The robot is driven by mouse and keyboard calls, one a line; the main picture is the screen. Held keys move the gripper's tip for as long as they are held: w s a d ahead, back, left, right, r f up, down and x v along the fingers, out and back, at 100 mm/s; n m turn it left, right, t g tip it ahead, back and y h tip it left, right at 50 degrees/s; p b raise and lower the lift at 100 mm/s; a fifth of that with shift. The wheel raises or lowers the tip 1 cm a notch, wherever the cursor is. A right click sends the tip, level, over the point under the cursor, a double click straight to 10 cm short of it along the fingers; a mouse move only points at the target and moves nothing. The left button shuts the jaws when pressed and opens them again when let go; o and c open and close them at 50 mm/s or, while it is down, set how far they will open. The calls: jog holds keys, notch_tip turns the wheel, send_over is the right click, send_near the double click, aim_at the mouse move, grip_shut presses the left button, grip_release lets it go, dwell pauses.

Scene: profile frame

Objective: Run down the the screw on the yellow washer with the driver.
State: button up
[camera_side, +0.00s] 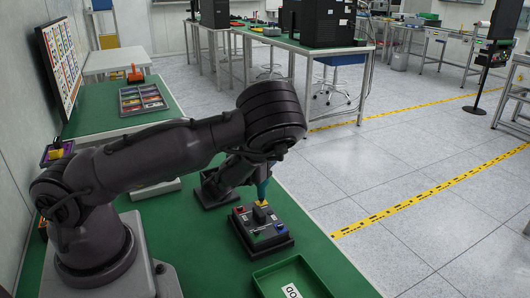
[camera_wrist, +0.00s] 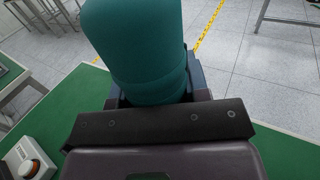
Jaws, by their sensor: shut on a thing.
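The driver, with a teal handle, shows in the side view (camera_side: 264,188) and fills the top middle of the wrist view (camera_wrist: 137,45). My gripper (camera_side: 262,168) is shut on its handle and holds it roughly upright, tip down. The dark profile frame (camera_side: 275,244) lies on the green table with coloured washers on it. The yellow washer (camera_side: 262,204) is at its far edge, right under the driver. The screw there is hidden or too small to see, and I cannot tell whether the tip touches it. Red (camera_side: 239,209), blue (camera_side: 281,227) and green (camera_side: 257,236) marks also show.
A green tray (camera_side: 268,288) with lettering stands at the near edge. A dark stand (camera_side: 218,190) is behind the frame, to the left. Table right of the frame is narrow.

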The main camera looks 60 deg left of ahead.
jog(key=shift+f, duration=0.85)
dwell(2.3)
